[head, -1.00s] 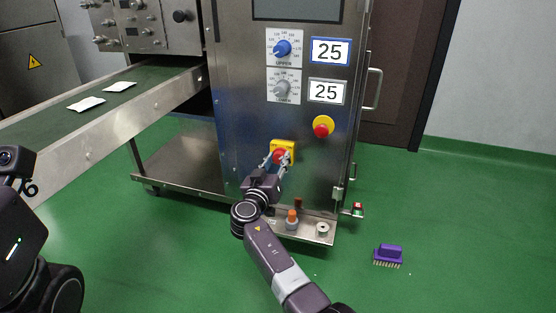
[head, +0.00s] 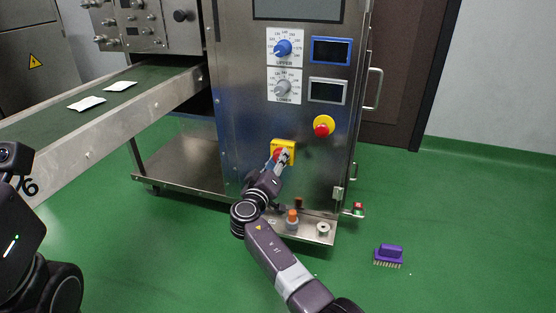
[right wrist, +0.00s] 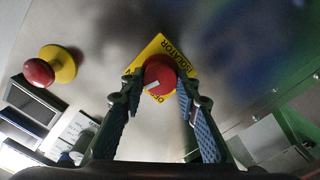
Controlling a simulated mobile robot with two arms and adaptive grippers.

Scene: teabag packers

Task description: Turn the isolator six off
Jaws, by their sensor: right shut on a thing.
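The isolator is a red rotary knob (right wrist: 159,72) on a yellow plate (right wrist: 146,52) marked "ISOLATOR". In the head view its yellow plate (head: 289,144) is on the lower front of the steel cabinet, with the knob partly hidden by my fingers. My right gripper (head: 283,156) is shut on the knob, one finger on each side, and its fingers look turned in the head view. The upper display (head: 331,51) and the lower display (head: 328,91) are both dark. My left arm shows at the left edge, but its gripper is out of view.
A red and yellow emergency stop (head: 323,126) sits to the upper right of the isolator. An orange-capped bottle (head: 292,219) stands on the low ledge below. A purple brush (head: 389,254) lies on the green floor at right. White sachets (head: 87,103) lie on the conveyor (head: 60,125).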

